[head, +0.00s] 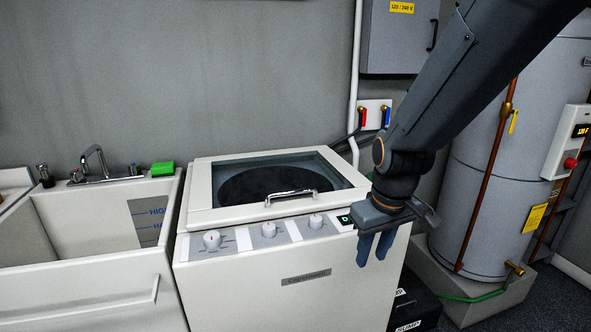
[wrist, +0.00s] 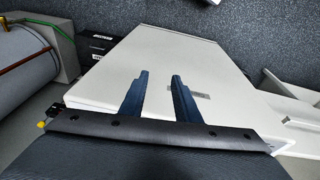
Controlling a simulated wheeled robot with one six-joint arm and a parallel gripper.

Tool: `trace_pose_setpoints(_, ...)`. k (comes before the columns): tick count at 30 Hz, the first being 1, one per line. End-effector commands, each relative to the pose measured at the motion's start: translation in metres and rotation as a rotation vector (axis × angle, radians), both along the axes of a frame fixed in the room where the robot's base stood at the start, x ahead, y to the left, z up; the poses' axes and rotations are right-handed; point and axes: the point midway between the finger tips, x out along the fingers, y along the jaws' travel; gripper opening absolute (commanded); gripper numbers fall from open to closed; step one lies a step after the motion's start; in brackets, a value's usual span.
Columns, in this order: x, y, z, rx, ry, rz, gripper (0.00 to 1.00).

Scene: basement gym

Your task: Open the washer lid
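The white washer (head: 290,275) stands in the middle of the head view, with knobs along its sloped front panel. Its lid (head: 206,189) is closed, with a dark window in a white frame. A chrome bar handle (head: 291,196) sits at the lid's front edge. My gripper (head: 374,252) is in front of the washer's right front corner, to the right of and lower than the handle, fingers pointing down. The fingers are parted with nothing between them. In the wrist view the gripper (wrist: 160,80) shows two separate fingers against the washer's white front (wrist: 175,50).
A utility sink (head: 90,230) with a faucet and green sponge (head: 162,168) adjoins the left. A grey tank (head: 485,180) with copper pipes stands at right. A black box (head: 412,305) sits on the floor beside the washer. A white pipe (head: 355,80) runs up the wall behind.

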Motion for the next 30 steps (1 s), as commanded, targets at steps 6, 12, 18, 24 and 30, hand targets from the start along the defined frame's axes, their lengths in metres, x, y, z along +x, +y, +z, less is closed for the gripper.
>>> trace_pose_setpoints(6, 0.080, 0.035, 0.042, -0.080, -0.014, 0.418, 0.29)
trace_pose_setpoints(12, 0.149, 0.089, 0.079, -0.169, -0.018, 0.902, 0.29)
trace_pose_setpoints(18, 0.193, 0.139, 0.111, -0.240, -0.027, 1.307, 0.29)
trace_pose_setpoints(24, 0.207, 0.158, 0.122, -0.268, -0.030, 1.468, 0.29)
trace_pose_setpoints(30, 0.211, 0.160, 0.101, -0.269, -0.028, 1.478, 0.29)
